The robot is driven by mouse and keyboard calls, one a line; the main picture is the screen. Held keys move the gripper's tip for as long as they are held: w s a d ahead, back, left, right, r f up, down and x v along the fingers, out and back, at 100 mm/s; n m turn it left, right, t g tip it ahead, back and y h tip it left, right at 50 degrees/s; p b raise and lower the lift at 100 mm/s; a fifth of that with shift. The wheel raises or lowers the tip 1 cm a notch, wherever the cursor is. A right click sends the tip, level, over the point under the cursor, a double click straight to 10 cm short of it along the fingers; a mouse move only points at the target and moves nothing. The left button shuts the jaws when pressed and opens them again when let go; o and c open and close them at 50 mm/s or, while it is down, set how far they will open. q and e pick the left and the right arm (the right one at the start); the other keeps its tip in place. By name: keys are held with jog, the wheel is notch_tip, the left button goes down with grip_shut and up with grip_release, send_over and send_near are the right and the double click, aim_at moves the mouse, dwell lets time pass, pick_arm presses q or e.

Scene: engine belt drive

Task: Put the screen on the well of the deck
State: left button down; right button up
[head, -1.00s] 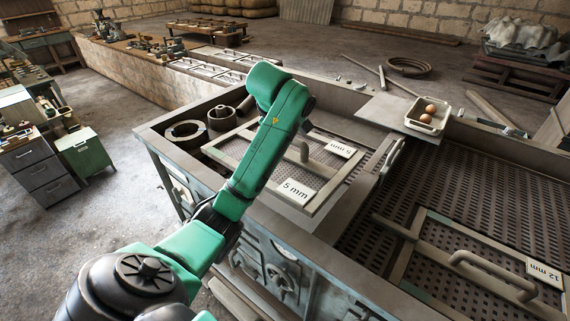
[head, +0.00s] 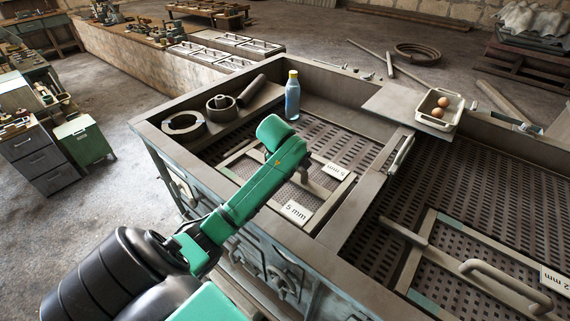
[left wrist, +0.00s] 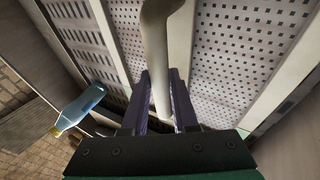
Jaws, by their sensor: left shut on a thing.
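The screen (head: 333,204), a framed perforated panel with 5 mm labels, is inside the left bay of the metal deck (head: 347,222), over its slotted floor. It looks roughly level; I cannot tell whether it rests fully on the floor. My left gripper (left wrist: 165,100) is shut on the screen's pale bar handle (left wrist: 160,55), one dark finger on each side. In the head view my green arm hides the gripper and part of the screen. My right gripper is not in view.
A blue bottle (head: 292,97) stands behind the screen in the left bay; it also shows in the left wrist view (left wrist: 80,107). Metal rings (head: 183,126) lie on the left ledge. A tray with eggs (head: 438,110) sits on a flat plate (head: 393,104). A divider (head: 372,187) separates the bays.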

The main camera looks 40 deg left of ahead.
pick_arm(q)
jog(key=shift+d+f+p, duration=0.1)
jog(key=shift+f+p, duration=0.25)
jog(key=shift+f, duration=1.6)
jog(key=c, duration=0.7)
grip_release()
jog(key=shift+s+f, duration=0.1)
jog(key=shift+f, duration=0.05)
jog(key=shift+d, duration=0.1)
jog(key=b+v, duration=0.3)
jog(key=v, duration=0.9)
